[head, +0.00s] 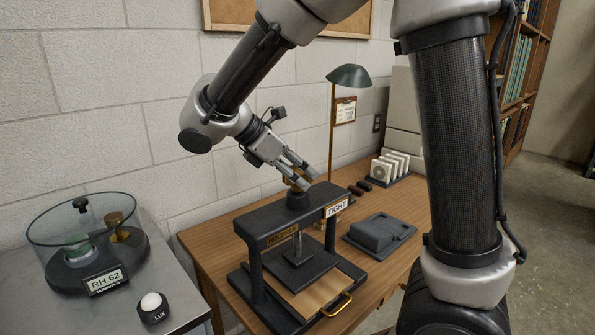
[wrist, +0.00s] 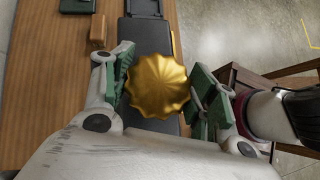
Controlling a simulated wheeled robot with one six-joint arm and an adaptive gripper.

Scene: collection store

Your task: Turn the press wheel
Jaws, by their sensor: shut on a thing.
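The press (head: 270,222) is a dark frame on the wooden desk, with a "TIGHT" sign and a smaller brass plate on its top beam. A dark pressing plate (head: 302,266) hangs on the screw under the beam. The press wheel is a brass, scalloped knob (wrist: 158,82) on top. In the head view the fingers largely hide it. My gripper (head: 299,180) reaches down from the upper left and is shut on the wheel. In the wrist view my gripper (wrist: 160,88) has its green pads on either side of the wheel.
A dark tray (head: 379,234) lies to the right. A green lamp (head: 348,77) and a rack of white cards (head: 391,166) stand behind. A glass-walled instrument (head: 88,240) stands on the grey cabinet at left.

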